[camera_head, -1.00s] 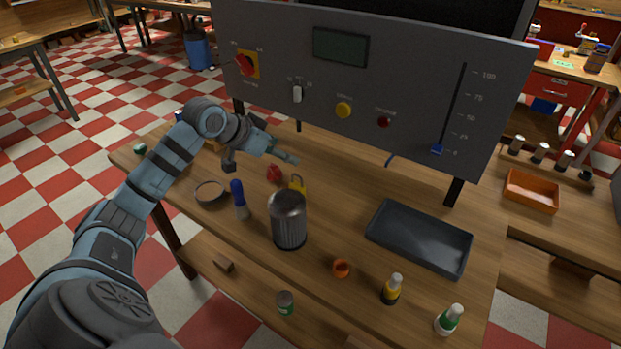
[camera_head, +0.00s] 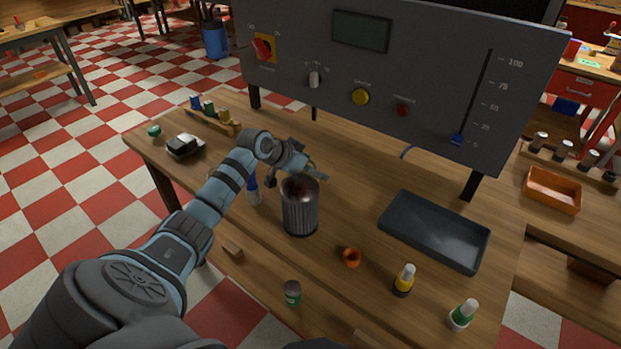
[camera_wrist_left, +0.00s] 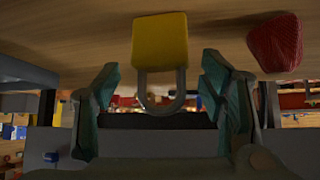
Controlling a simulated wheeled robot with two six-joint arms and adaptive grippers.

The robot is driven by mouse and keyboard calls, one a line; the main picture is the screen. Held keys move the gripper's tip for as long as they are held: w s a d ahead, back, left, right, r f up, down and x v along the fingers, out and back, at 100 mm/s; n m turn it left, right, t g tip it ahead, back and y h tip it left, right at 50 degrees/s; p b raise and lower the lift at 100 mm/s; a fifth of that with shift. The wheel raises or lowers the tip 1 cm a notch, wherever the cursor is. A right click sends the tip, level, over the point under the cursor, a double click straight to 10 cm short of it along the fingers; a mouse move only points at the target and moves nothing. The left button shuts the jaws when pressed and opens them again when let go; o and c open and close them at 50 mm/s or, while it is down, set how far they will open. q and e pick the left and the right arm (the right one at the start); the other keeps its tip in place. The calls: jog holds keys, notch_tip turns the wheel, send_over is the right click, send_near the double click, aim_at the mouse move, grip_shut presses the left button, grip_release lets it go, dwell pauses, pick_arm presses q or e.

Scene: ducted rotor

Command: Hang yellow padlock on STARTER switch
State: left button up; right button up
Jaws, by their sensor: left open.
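The yellow padlock (camera_wrist_left: 160,42) shows in the left wrist view, its grey shackle between my left gripper's spread fingers (camera_wrist_left: 160,88). The fingers look open, with gaps on both sides of the shackle. In the head view the left gripper (camera_head: 300,172) is low over the table behind the metal can, and the padlock is hidden there. On the grey panel, a red rotary switch on a yellow plate (camera_head: 264,48) is at upper left, and a small light toggle (camera_head: 314,79) is right of it. The labels are too small to read, so I cannot tell which is STARTER. My right gripper is not in view.
The metal can (camera_head: 300,212) stands just in front of the left gripper. A blue-topped bottle (camera_head: 253,192) is left of it. A red object (camera_wrist_left: 276,43) lies beside the padlock. A dark tray (camera_head: 435,232) is at right. An orange ring (camera_head: 351,258) lies in front.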

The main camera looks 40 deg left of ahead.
pick_arm(q)
jog(key=c, duration=1.3)
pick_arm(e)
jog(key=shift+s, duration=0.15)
pick_arm(q)
jog(key=shift+r, duration=0.1)
jog(key=shift+c, duration=0.2)
